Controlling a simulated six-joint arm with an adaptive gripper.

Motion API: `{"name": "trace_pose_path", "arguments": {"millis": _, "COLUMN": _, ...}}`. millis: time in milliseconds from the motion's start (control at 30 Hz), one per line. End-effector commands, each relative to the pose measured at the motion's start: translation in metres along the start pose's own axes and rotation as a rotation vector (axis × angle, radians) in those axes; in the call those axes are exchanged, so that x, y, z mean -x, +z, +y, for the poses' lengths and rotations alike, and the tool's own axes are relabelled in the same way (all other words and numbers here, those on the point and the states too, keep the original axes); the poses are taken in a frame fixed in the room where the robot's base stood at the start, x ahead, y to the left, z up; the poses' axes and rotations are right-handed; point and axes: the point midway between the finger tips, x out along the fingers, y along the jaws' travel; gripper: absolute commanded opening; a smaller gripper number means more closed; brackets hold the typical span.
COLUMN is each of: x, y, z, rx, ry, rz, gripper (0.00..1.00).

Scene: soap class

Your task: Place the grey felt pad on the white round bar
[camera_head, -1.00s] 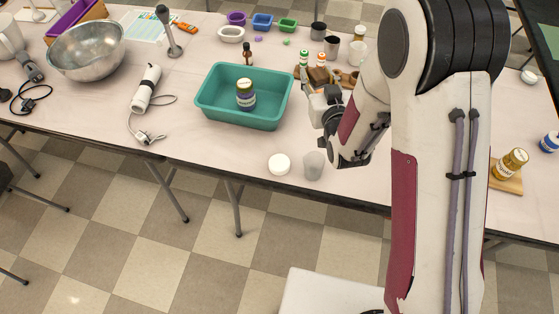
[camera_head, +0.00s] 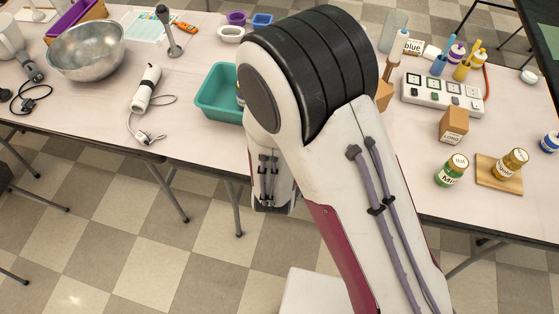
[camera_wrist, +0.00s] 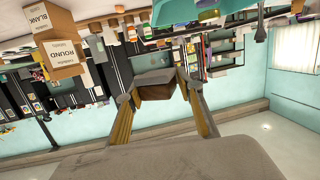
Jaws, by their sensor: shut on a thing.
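My gripper (camera_wrist: 155,92) shows in the wrist view, its two fingers closed on a small block with a grey face and a brown face. This appears to be the grey felt pad (camera_wrist: 155,78). It is clear of any surface that I can make out. In the head view my arm hides the gripper and the pad. I cannot make out the white round bar in either current view; my arm covers the table's front middle, where a white round disc showed earlier.
A teal tub (camera_head: 216,95) is partly behind my arm. A metal bowl (camera_head: 86,50) and a white hand blender (camera_head: 146,88) lie left. At right are a green jar (camera_head: 451,170), a wooden board (camera_head: 487,176) and a cardboard box (camera_head: 453,126). Cardboard boxes (camera_wrist: 60,55) show upside down in the wrist view.

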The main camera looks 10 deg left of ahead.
Motion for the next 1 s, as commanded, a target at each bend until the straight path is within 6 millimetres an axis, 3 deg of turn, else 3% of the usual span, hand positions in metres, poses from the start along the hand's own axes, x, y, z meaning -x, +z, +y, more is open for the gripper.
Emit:
{"name": "trace_pose_path", "arguments": {"millis": 500, "x": 0.051, "y": 0.017, "z": -0.012, "rx": -0.017, "ry": 0.085, "rz": -0.002, "gripper": 0.15}}
{"name": "trace_pose_path", "arguments": {"millis": 1000, "x": 0.040, "y": 0.060, "z": -0.011, "rx": -0.016, "ry": 0.087, "rz": -0.002, "gripper": 0.15}}
